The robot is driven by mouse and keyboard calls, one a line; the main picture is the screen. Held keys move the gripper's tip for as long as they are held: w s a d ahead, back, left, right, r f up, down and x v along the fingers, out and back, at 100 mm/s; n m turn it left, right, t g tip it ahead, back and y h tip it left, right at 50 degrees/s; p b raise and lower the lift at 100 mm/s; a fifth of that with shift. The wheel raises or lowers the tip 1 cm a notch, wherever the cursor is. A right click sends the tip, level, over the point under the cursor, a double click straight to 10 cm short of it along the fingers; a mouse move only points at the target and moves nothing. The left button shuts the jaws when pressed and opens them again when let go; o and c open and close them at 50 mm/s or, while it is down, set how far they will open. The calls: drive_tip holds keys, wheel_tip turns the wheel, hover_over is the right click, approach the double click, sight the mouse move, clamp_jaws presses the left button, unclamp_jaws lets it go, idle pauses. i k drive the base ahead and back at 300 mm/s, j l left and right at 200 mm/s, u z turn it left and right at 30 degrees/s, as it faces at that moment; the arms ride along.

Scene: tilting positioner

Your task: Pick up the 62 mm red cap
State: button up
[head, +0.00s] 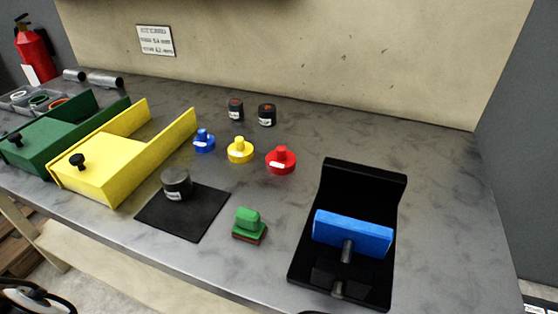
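Nothing covers the red cap. My gripper is not in the head view.
A black positioner (379,185) with a blue plate (353,233) stands right of the red cap. A green block (249,222) and a black mat (208,222) with a grey cylinder (177,184) lie in front. Two dark cylinders (236,110) (267,115) stand behind. Yellow (105,185) and green (45,140) fixtures fill the left.

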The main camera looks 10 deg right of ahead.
sight(280, 162)
drive_tip(key=j+z, duration=0.15)
drive_tip(key=j, duration=0.3)
drive_tip(key=k+j+z, duration=0.15)
drive_tip(key=j, duration=0.3)
drive_tip(key=k+j+z, duration=0.15)
drive_tip(key=j, duration=0.25)
drive_tip(key=j+z, duration=0.15)
drive_tip(key=j, duration=0.3)
drive_tip(key=k+j+z, duration=0.15)
drive_tip(key=j, duration=0.25)
drive_tip(key=k+j+z, duration=0.15)
drive_tip(key=j, duration=0.25)
drive_tip(key=k+j+z, duration=0.15)
drive_tip(key=i+j, duration=0.1)
drive_tip(key=i, duration=0.6)
drive_tip(key=i+j, duration=0.1)
drive_tip(key=i, duration=0.6)
